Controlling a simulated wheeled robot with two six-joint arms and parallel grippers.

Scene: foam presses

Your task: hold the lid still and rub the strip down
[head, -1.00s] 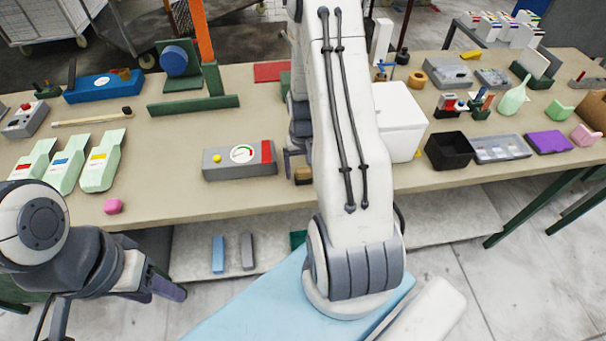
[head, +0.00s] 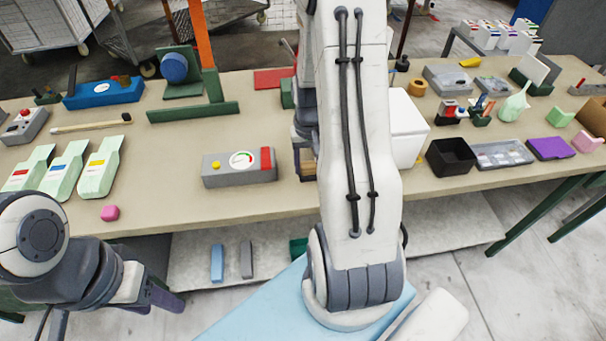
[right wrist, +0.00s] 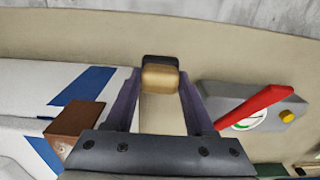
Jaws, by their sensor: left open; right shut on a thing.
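A white box (head: 408,130) stands on the table, partly hidden behind my right arm; I cannot make out its lid apart from its body. In the right wrist view a white surface with blue bands (right wrist: 45,85) lies at the left, with a brown piece (right wrist: 78,122) by it. My right gripper (right wrist: 160,84) is shut on a small tan block with a dark part (right wrist: 160,76), beside the white surface. In the head view this block (head: 308,164) is partly hidden by my arm. My left gripper (head: 160,296) is open and empty in front of the table, lower left.
A grey gauge box with a red end (head: 240,168) stands left of my right gripper. A black bin (head: 450,158) stands right of the white box.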

